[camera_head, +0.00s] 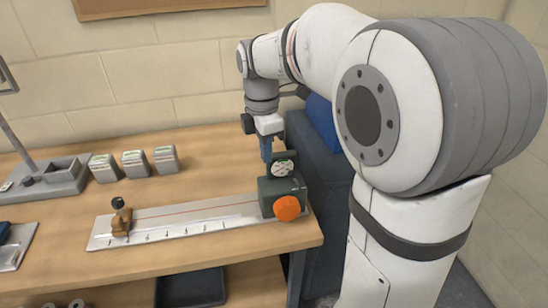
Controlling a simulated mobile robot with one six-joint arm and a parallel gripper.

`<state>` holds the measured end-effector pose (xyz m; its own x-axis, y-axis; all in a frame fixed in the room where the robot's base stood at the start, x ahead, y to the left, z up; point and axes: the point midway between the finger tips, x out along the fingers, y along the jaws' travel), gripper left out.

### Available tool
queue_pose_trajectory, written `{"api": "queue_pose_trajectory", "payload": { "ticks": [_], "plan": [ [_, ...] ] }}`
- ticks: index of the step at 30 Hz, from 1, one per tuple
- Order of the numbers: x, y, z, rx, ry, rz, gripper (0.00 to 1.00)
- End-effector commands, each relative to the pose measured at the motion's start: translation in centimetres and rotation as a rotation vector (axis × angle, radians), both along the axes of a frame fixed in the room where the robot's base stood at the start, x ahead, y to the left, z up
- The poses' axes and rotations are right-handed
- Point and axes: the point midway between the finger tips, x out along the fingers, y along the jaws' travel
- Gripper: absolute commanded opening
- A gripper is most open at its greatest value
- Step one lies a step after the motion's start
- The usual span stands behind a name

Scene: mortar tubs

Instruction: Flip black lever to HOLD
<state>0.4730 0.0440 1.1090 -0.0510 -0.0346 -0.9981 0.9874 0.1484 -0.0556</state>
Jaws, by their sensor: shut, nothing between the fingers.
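A dark green housing (268,196) with an orange knob (287,208) sits at the right end of a pale scaled rail (190,217). A dark handle-like piece (281,155) and a round pale dial (282,169) show on top of the housing; I cannot tell for sure if this piece is the black lever, and no HOLD mark is readable. My gripper (266,158) points down with shut, empty fingers just left of the dark piece. I cannot tell whether they touch it.
A brass-coloured slider with a black knob (121,217) stands at the rail's left end. Several small labelled blocks (134,164) stand behind, beside a grey stand (45,180). The wooden bench (215,165) is clear between them and the housing. The bench's right edge is close to the housing.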

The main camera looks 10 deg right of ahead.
Motion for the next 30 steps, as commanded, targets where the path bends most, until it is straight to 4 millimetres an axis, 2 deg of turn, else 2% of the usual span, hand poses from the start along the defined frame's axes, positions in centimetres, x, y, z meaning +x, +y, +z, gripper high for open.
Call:
{"api": "queue_pose_trajectory", "payload": {
  "ticks": [13, 15, 21, 30],
  "plan": [
    [-0.6, -0.3, -9.1, -0.001, 0.005, -0.001, 0.0],
    [-0.2, -1.7, -8.0, 0.0, -0.002, -0.006, 0.0],
    [0.1, -3.6, -7.4, 0.0, 0.0, -0.003, 0.0],
    [0.1, -4.0, -7.3, 0.0, 0.001, -0.001, 0.0]
  ]
}}
